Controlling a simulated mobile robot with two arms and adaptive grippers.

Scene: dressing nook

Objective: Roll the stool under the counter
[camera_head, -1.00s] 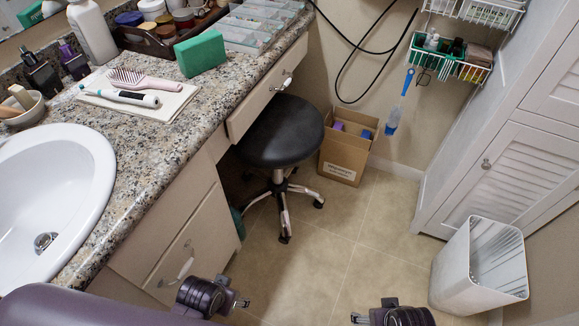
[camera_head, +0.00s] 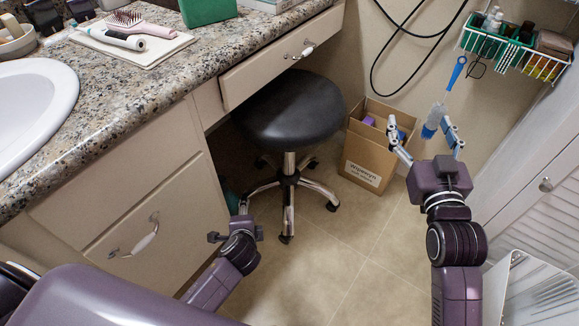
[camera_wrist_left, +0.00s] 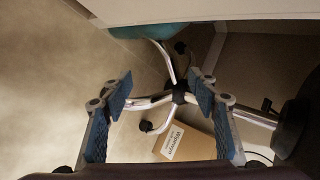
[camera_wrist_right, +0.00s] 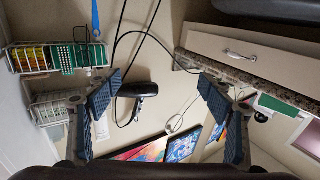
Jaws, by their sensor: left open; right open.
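The stool has a round black seat (camera_head: 290,108), a chrome post and a wheeled star base (camera_head: 290,180). It stands upright on the tile floor, with part of the seat under the drawer edge of the granite counter (camera_head: 140,90). My left gripper (camera_head: 243,212) is low, left of the base. In the left wrist view its open fingers (camera_wrist_left: 160,95) frame chrome legs and the post, with no clear contact. My right gripper (camera_head: 425,140) is open and empty, right of the stool in front of the cardboard box. The right wrist view shows its open fingers (camera_wrist_right: 165,100) too.
The cardboard box (camera_head: 365,155) stands on the floor right of the stool. A white bin (camera_head: 535,290) is at lower right, beside the louvred cabinet (camera_head: 540,190). A wire rack (camera_head: 515,50) and hanging cables are on the wall. Floor in front of the stool is clear.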

